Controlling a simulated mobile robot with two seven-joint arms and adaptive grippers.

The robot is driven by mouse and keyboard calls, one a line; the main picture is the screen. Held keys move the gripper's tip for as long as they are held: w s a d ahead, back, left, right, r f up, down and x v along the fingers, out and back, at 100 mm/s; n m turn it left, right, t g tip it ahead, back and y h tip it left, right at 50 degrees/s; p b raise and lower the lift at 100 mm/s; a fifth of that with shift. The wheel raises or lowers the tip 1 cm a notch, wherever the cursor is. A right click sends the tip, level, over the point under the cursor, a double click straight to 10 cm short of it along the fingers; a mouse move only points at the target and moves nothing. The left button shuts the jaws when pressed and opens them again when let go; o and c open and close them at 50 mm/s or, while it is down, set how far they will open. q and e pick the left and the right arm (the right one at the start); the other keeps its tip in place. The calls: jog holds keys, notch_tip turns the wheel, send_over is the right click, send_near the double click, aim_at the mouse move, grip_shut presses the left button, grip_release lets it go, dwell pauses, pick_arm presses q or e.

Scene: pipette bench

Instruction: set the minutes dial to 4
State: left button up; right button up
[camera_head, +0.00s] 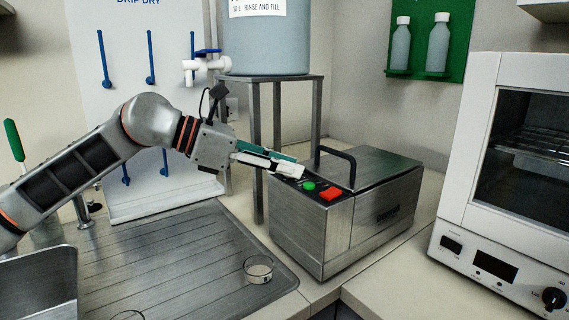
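A steel box-shaped bath (345,225) with a closed lid and black handle stands on the bench at centre. Its sloping black control strip carries a green button (309,185) and a red switch (331,194). My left gripper (292,170) reaches in from the left, with its fingertips over the left end of this strip, at or just above it. My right gripper is out of view.
A white oven (467,240) with a dark dial (553,298) stands at the right. A steel stand (258,150) bearing a large tank (268,45) is behind the bath. A small glass dish (258,270) sits on the drainboard (180,265) in front.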

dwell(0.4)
pick_arm(q)
jog(key=shift+a, duration=0.25)
jog(key=v, duration=1.1)
jog(key=shift+a, duration=0.25)
jog(key=shift+s, duration=0.2)
